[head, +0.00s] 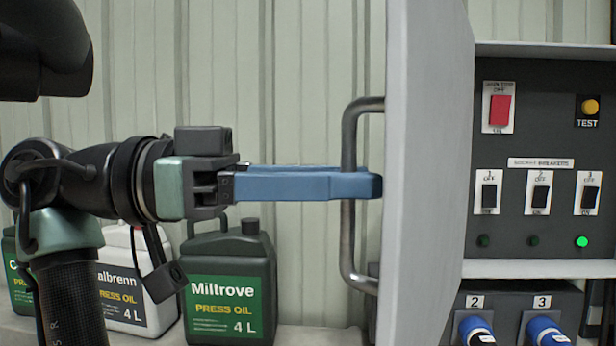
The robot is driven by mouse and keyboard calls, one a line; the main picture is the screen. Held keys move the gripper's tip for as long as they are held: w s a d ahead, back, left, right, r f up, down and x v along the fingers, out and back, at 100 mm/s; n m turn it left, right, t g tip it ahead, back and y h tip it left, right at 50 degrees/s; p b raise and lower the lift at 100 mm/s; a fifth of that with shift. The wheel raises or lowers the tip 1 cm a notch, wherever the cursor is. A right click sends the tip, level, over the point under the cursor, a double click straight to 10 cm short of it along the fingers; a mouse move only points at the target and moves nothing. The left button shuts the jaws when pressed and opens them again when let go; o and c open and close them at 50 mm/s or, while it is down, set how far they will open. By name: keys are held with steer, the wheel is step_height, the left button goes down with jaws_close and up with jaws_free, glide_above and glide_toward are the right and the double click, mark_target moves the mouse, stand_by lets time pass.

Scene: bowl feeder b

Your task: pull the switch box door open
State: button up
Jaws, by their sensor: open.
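The switch box door (428,150) stands swung open, seen nearly edge-on in the middle of the head view. Its dark metal bar handle (349,240) sticks out to the left of the door. My gripper (368,186) has blue fingers that reach from the left to the handle, with the tips close to the door face. The fingers are open, and the handle bar passes at the fingertips. The near finger hides part of the bar, so I cannot tell whether they touch. The switch box (530,150) shows its inside panel to the right of the door.
The panel carries a red switch (499,110), a yellow test button (590,107), several breakers and a lit green lamp (582,241). Blue plugs (477,330) sit below. A green oil can (230,285) and a white can (125,290) stand behind my arm. A ribbed wall closes the back.

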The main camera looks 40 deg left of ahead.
steer(key=shift+a, duration=0.15)
steer(key=b+v, duration=0.3)
steer(key=v, duration=0.9)
steer(key=shift+s+a+b, duration=0.25)
steer(key=shift+b, duration=0.1)
